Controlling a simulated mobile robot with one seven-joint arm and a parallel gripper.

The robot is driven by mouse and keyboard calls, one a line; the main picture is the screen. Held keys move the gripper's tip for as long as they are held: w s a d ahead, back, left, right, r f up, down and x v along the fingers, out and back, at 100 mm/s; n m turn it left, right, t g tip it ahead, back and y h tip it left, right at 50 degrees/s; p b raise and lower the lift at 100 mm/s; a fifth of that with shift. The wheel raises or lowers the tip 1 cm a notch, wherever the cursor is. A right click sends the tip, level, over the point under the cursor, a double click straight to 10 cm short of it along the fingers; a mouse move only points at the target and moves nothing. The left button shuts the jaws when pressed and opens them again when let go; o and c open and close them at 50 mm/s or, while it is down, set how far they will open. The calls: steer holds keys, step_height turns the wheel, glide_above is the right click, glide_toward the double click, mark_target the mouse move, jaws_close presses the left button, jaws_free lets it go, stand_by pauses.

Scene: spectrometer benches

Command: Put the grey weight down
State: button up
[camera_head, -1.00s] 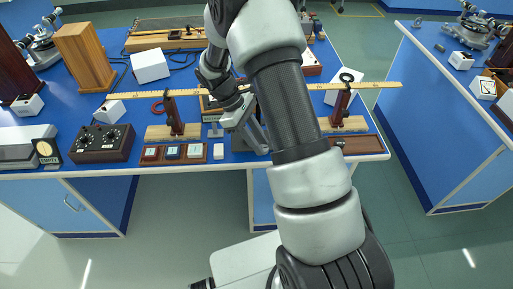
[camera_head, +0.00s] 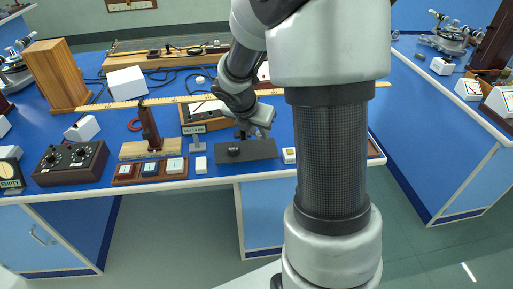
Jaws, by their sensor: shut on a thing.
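My gripper (camera_head: 243,132) is at the front middle of the blue bench, above the back edge of a dark grey plate (camera_head: 262,149). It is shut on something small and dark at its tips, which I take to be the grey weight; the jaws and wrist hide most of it. I cannot tell whether it touches the plate. A small dark round piece (camera_head: 233,151) sits on the left part of the plate.
A long ruler (camera_head: 110,105) lies behind. My arm covers the right side.

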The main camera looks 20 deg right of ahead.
steer(key=shift+f+b, duration=1.05)
steer(key=shift+f, duration=1.35)
steer(key=shift+f, duration=0.1)
steer(key=o, duration=1.1)
